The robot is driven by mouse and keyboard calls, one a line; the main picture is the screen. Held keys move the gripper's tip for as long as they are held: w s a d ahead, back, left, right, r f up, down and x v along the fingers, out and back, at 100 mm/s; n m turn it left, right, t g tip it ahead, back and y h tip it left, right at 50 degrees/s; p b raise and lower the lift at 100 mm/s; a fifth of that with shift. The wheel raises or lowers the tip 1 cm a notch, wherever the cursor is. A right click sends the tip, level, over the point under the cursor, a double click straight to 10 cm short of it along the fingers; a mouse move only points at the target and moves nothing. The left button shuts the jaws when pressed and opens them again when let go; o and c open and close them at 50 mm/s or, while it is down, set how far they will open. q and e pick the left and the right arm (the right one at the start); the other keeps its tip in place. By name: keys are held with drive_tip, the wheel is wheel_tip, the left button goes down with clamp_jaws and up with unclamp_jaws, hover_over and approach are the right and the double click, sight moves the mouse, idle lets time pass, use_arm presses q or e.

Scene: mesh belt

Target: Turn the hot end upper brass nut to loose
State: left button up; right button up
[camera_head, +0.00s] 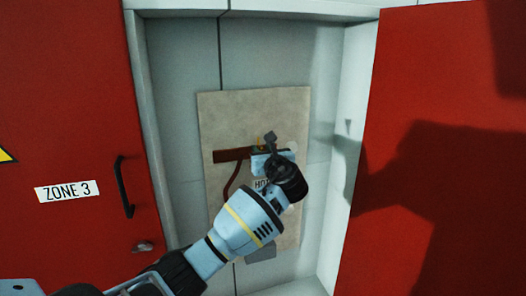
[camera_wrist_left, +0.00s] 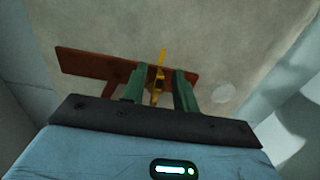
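The upper brass nut (camera_wrist_left: 158,84) shows yellow in the left wrist view, with a thin upright part above it, in front of a red-brown bar (camera_wrist_left: 92,64). My left gripper (camera_wrist_left: 160,88) has its two green fingers apart, one on each side of the nut, with gaps visible beside it. I cannot tell how deep the nut sits between them. In the head view my left gripper (camera_head: 270,142) reaches the panel and hides most of the fitting; only a small yellow bit (camera_head: 258,146) shows. A label starting "HO" (camera_head: 261,184) is partly covered. My right gripper is out of view.
The beige panel (camera_head: 225,110) is mounted inside a pale recessed cabinet (camera_head: 180,70). A brown pipe (camera_head: 231,180) curves down the panel.

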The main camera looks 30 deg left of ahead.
use_arm(q)
clamp_jaws()
